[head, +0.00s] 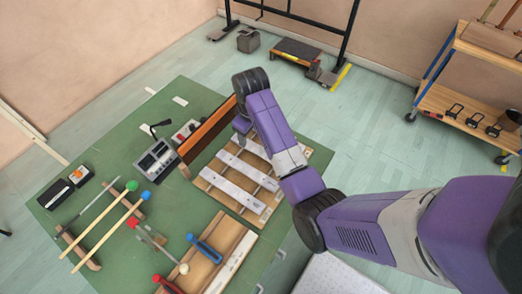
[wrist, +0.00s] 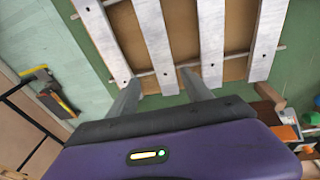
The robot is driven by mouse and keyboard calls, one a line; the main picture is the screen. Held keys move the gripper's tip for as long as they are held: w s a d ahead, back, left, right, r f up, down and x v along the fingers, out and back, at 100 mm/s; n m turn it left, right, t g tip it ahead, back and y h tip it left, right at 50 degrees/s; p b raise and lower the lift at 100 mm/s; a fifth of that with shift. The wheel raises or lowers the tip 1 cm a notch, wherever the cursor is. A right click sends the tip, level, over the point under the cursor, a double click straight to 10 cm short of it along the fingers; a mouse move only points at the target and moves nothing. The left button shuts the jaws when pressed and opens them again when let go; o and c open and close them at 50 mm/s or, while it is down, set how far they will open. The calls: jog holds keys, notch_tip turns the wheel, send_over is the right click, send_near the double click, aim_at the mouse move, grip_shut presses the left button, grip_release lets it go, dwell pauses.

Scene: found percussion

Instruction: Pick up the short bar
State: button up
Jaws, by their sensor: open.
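Pale metal bars lie side by side across a wooden frame (head: 213,182) on the green table. They run from a longer near bar (head: 230,192) to bars further back, partly hidden by my arm. Several bars show in the wrist view, including a left bar (wrist: 98,38), two middle bars (wrist: 155,45) (wrist: 212,42) and a right bar (wrist: 268,40). I cannot tell for sure which is the short bar. My gripper (wrist: 160,78) is open and empty, its fingers apart near the bars' ends.
An upright brown board (head: 208,132) stands close beside the frame. Mallets (head: 105,228), a grey device (head: 155,160), and a wooden tray (head: 215,240) with blue and red handled tools share the green table (head: 95,155). A wheeled shelf (head: 470,120) stands at the right.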

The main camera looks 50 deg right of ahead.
aim_at(250, 145)
notch_tip(250, 145, up, 3)
jog(key=shift+s+a+f+g+y, duration=0.1)
jog(key=shift+s+g+y, duration=0.05)
jog(key=shift+g+y, duration=0.55)
notch_tip(250, 145, down, 2)
jog(key=shift+f, duration=0.1)
jog(key=shift+f+p, duration=0.7)
jog(key=shift+f, duration=2)
grip_shut()
